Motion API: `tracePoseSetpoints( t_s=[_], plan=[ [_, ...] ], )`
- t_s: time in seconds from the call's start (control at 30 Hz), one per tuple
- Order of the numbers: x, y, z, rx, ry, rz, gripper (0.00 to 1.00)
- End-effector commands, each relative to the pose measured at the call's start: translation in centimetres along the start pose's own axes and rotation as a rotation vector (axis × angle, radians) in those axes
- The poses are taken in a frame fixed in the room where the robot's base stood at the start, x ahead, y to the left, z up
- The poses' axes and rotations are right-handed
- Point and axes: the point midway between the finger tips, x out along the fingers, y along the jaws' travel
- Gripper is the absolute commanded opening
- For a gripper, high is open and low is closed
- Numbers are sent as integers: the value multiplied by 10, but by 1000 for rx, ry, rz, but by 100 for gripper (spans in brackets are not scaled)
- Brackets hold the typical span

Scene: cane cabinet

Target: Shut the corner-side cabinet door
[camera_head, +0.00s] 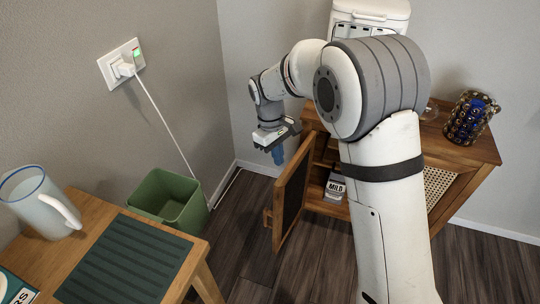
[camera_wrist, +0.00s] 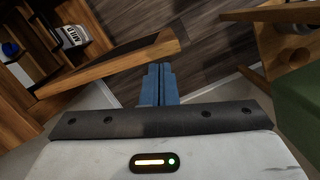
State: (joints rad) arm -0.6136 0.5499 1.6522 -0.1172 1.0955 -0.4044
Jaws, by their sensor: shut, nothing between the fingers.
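The wooden cabinet (camera_head: 480,148) stands against the back wall, partly hidden by my arm. Its corner-side door (camera_head: 291,196), a dark panel in a wooden frame, stands open and sticks out into the room. In the wrist view the door's wooden edge (camera_wrist: 110,65) runs across the picture just beyond my fingers. My gripper (camera_head: 278,157) is at the door's outer, corner-facing side, near its top far part. Its blue fingers (camera_wrist: 159,82) are together with nothing between them. I cannot tell whether they touch the door.
A green bin (camera_head: 170,200) stands at the left wall, with a white cord running down behind it. A wooden table (camera_head: 195,262) with a pitcher (camera_head: 42,203) is at the front left. A carton (camera_head: 335,187) sits inside the cabinet. Dark floor is free before the door.

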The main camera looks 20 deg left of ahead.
Motion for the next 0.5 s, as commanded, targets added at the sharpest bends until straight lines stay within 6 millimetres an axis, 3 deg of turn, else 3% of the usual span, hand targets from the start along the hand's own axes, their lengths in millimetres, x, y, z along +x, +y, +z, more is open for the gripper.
tracePoseSetpoints(
  t_s=[0.03, 0.2, 0.37, 0.5],
  plan=[
    [-17, -10, -17, -60, -17, 5, 0],
    [-21, -34, -57, -189, -47, 20, 0],
    [-17, -45, -71, -237, -60, 26, 0],
    [-2, -45, -72, -242, -62, 26, 0]
  ],
)
